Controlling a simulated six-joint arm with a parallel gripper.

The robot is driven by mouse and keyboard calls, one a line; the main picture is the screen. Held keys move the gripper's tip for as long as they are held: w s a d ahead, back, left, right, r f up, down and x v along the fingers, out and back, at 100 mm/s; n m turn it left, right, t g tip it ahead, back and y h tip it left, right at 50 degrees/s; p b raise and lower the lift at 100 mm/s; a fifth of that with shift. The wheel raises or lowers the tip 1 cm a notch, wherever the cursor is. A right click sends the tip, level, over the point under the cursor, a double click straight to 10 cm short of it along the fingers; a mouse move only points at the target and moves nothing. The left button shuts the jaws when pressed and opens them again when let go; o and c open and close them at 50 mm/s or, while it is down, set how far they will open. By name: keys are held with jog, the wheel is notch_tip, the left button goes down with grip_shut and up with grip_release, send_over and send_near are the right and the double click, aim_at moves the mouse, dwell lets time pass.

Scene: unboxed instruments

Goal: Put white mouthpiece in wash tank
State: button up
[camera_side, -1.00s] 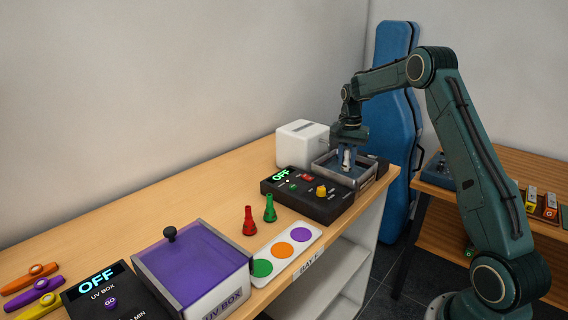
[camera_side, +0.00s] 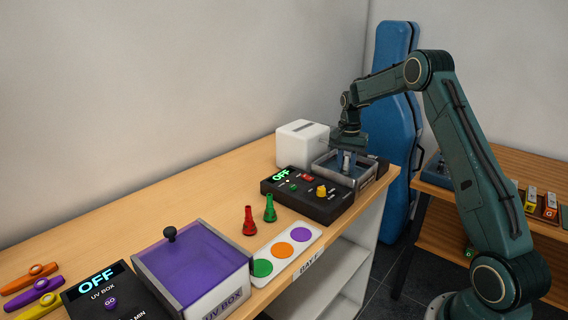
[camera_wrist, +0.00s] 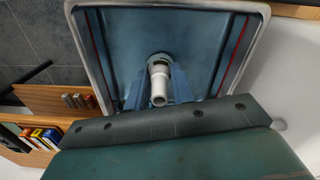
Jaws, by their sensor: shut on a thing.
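The white mouthpiece (camera_wrist: 159,85) is between the two blue fingers of my gripper (camera_wrist: 157,88) in the wrist view, and the gripper is shut on it. My gripper (camera_side: 347,162) is lowered into the wash tank (camera_side: 366,182), a metal-rimmed open basin at the far end of the bench. In the side view the mouthpiece is mostly hidden by the fingers and tank wall. The tank's rim (camera_wrist: 86,62) and blue inner walls surround the mouthpiece in the wrist view. I cannot tell whether the mouthpiece touches the tank floor.
A black control box (camera_side: 306,198) showing OFF adjoins the tank. A white box (camera_side: 302,143) stands behind. Red (camera_side: 249,221) and green (camera_side: 270,208) mouthpieces stand near a card with coloured dots (camera_side: 313,234). A purple-lidded UV box (camera_side: 193,268) is at the front.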

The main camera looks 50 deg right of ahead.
jog(key=shift+f, duration=0.4)
jog(key=o, duration=1)
jog(key=shift+o, duration=0.2)
jog(key=shift+r, duration=0.2)
notch_tip(320, 180, up, 13)
jog(key=shift+w+f, duration=0.1)
jog(key=shift+r, duration=0.35)
jog(key=shift+a, duration=0.1)
